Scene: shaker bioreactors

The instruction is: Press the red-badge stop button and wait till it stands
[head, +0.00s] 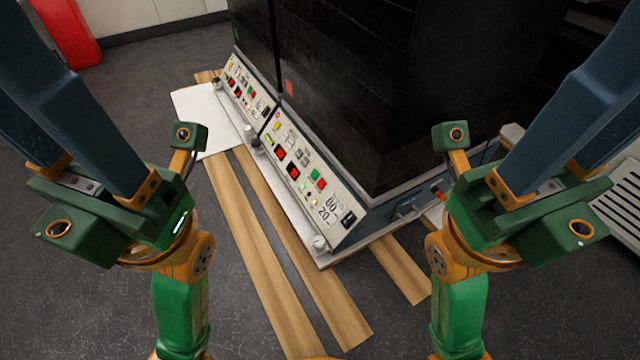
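Two shaker units stand side by side, each with a sloping white control panel. The nearer unit (365,90) carries a red badge (289,87) on its dark housing. Its panel (335,222) has a red button (320,183) beside a green button (313,174), two red displays (281,150) and small indicator lamps (308,194); too small to tell how they are lit. The farther unit has a green badge (237,33). My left gripper (100,188) and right gripper (540,190) are apart from the panels.
The units stand on a pale base over wooden boards (250,240) on the dark floor. A white sheet (195,105) lies left of the farther panel. A red object (65,30) stands at the far left, a slatted grey piece (620,200) at right.

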